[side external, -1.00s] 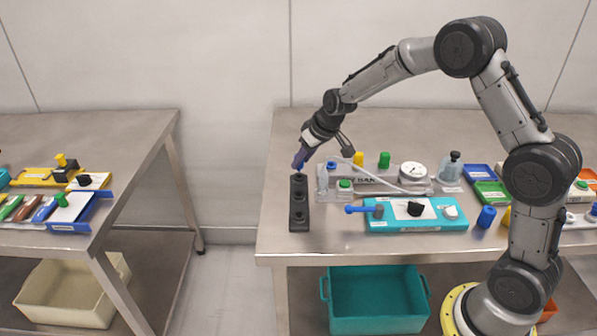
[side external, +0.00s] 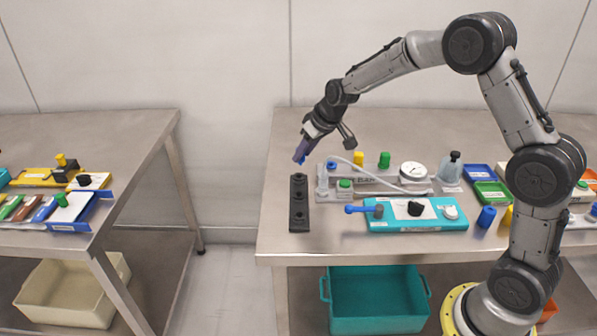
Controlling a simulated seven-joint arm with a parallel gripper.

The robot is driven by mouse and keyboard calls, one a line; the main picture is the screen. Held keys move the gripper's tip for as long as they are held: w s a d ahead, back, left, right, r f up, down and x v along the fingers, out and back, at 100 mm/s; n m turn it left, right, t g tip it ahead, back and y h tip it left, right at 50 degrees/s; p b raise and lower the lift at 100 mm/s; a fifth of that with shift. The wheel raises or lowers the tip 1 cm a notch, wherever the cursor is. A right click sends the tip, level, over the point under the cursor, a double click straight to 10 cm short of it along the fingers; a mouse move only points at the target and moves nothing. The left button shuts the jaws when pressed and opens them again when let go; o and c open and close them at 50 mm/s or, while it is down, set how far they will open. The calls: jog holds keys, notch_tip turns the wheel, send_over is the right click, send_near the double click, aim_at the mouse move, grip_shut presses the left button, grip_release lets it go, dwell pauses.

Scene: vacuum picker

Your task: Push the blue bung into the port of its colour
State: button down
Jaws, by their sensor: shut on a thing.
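My gripper (side external: 301,158) is shut on the blue bung (side external: 303,160), which shows as a small patch of blue at the fingertips. It holds the bung tilted in the air above the far end of a black rack (side external: 299,217) with several round holes. A pale grey block (side external: 376,183) lies to the right of the gripper. A low blue piece (side external: 331,166) is at its left end, with a taller yellow piece (side external: 358,158) and a green piece (side external: 384,159) farther right. Whether the low blue piece is an open port cannot be told.
A clear tube (side external: 402,190) runs along the block near a round gauge (side external: 412,172) and a flask (side external: 451,170). A teal case (side external: 383,225) with a blue-handled tool lies in front. A blue cylinder (side external: 487,216) stands to its right. The table behind the block is clear.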

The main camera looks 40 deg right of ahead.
jog(key=s+d+r, duration=0.4)
jog(key=d+r, duration=0.1)
jog(key=d, duration=0.3)
notch_tip(320, 180, down, 4)
jog(key=shift+s+d+f, duration=0.1)
jog(key=shift+f, duration=0.85)
jog(key=c, duration=1.1)
grip_release()
grip_shut()
jog(key=shift+f, duration=1.25)
